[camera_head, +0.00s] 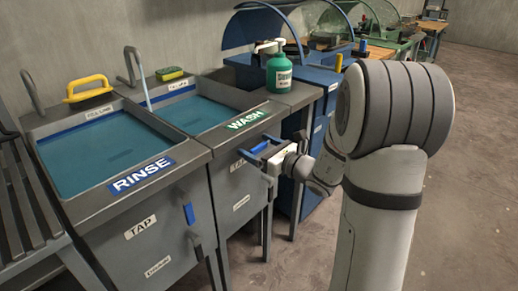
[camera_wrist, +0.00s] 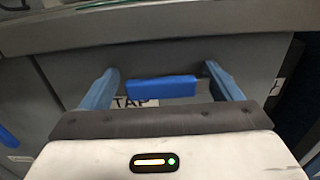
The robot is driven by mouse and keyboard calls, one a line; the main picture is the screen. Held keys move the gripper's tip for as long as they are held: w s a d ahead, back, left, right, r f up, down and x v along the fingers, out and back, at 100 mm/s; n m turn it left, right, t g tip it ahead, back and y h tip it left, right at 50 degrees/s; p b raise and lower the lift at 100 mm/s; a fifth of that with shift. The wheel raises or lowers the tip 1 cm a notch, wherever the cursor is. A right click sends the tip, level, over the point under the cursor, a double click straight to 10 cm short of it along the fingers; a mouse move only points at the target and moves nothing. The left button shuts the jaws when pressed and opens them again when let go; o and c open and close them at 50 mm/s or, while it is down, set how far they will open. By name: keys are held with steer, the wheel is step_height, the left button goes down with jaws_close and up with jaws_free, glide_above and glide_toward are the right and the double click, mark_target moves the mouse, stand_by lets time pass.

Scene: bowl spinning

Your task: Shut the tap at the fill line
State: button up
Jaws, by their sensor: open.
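The WASH basin (camera_head: 245,103) holds blue water (camera_head: 192,111), and a pale stream (camera_head: 146,93) falls into it from a spout (camera_head: 131,66). A fill line label (camera_head: 181,87) is at its back wall; I cannot tell exactly how the water stands against the line. In the wrist view, a blue tap lever (camera_wrist: 160,87) lies horizontal on the front panel, above a partly covered TAP label (camera_wrist: 135,102). My gripper (camera_head: 258,150) is open at that panel. Its fingers (camera_wrist: 161,70) appear to either side of the lever, with gaps.
The RINSE basin (camera_head: 192,157) stands left, with blue water and its own upright blue lever (camera_head: 189,214). A green soap bottle (camera_head: 279,74), sponge (camera_head: 169,73) and yellow-handled brush (camera_head: 88,88) sit on the counter. Floor is clear to the right.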

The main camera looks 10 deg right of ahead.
steer(key=c, duration=1.3)
steer(key=shift+c, duration=0.5)
